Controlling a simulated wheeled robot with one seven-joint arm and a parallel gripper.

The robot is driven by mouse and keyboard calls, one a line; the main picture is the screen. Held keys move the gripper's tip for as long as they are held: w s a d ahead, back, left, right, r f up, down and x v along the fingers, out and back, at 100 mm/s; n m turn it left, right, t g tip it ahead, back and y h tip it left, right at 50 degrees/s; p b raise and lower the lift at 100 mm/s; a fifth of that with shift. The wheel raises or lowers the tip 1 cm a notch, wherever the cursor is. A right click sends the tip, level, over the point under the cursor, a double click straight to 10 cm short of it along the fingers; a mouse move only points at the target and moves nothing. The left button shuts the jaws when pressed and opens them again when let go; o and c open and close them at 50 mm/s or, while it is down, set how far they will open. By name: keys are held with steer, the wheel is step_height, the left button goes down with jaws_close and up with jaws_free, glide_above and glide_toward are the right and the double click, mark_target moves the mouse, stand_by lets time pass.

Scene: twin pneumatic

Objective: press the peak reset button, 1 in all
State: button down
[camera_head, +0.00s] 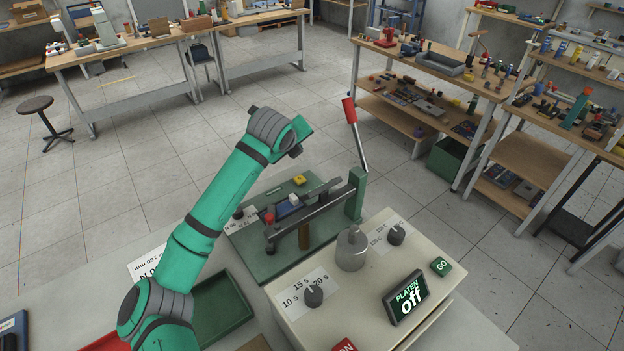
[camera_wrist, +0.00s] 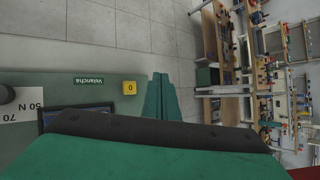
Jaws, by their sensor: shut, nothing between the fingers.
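A yellow button (camera_head: 299,180), marked 0 in the wrist view (camera_wrist: 130,88), sits on the green base plate (camera_head: 264,265) of a lever press. The press has a blue-framed display (camera_head: 288,208) and a red-tipped lever (camera_head: 350,112). In the wrist view the dark display (camera_wrist: 75,117) is partly hidden by my wrist. My gripper (camera_wrist: 161,76) is shut and empty, its green fingers just right of the yellow button in that view. They look apart from it; their height above the plate cannot be told. In the head view my arm's end is above and behind the press.
A cream unit (camera_head: 330,325) with knobs, a metal cylinder (camera_head: 351,249), a green GO button (camera_head: 441,266) and a display reading "PLATEN off" (camera_head: 405,298) stands right of the press. A green tray (camera_head: 222,310) lies left. Workbenches stand farther off across open floor.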

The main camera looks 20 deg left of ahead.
mark_target(299, 181)
steer(key=shift+d, duration=0.1)
steer(key=shift+f, duration=0.15)
steer(key=shift+f, duration=4.3)
steer(key=shift+f, duration=0.15)
steer(key=shift+w+f, duration=0.1)
steer(key=shift+f, duration=0.2)
steer(key=shift+f, duration=0.5)
steer(key=shift+r, duration=0.95)
